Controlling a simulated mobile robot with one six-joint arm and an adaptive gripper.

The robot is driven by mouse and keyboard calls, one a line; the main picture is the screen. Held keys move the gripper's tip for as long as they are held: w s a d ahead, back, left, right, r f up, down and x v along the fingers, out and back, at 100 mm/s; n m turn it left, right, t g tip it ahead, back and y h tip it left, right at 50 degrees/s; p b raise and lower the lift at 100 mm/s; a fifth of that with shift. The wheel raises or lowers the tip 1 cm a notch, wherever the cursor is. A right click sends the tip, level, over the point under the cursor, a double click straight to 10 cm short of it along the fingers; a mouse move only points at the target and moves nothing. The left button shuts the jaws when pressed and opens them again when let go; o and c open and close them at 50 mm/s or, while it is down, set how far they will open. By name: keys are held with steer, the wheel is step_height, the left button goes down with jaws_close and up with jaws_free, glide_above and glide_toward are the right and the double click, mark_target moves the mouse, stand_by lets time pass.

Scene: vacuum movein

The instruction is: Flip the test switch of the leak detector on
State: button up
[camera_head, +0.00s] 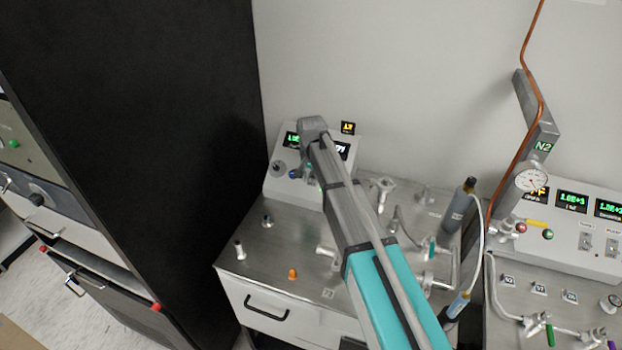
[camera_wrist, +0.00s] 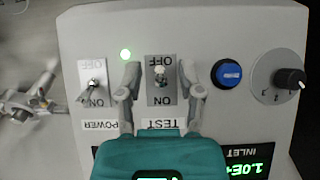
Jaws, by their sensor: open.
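The leak detector (camera_head: 282,188) is a white sloped console at the back of the metal bench, partly hidden by my arm in the head view. In the wrist view, which shows the panel upside down, the test switch (camera_wrist: 161,76) sits on a grey plate marked OFF and ON. Its small lever appears to lean towards OFF. My gripper (camera_wrist: 159,73) is open, with one finger on each side of the test switch plate. I cannot tell whether a finger touches the lever. In the head view the fingers are mostly hidden behind the wrist.
Metal fittings stand on the bench (camera_head: 250,258). A tall black cabinet (camera_head: 150,130) is at left, a gauge (camera_head: 531,180) at right.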

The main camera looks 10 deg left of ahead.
jaws_close()
steer(key=shift+w+g, duration=0.15)
steer(key=shift+g, duration=0.15)
steer(key=g, duration=0.3)
steer(key=shift+w+r+y+b, duration=0.2)
steer(key=shift+w+y+b, duration=0.1)
steer(key=shift+w, duration=0.1)
steer(key=shift+w+d+r+g+b, duration=0.15)
steer(key=shift+g+b, duration=0.35)
steer(key=shift+g, duration=0.6)
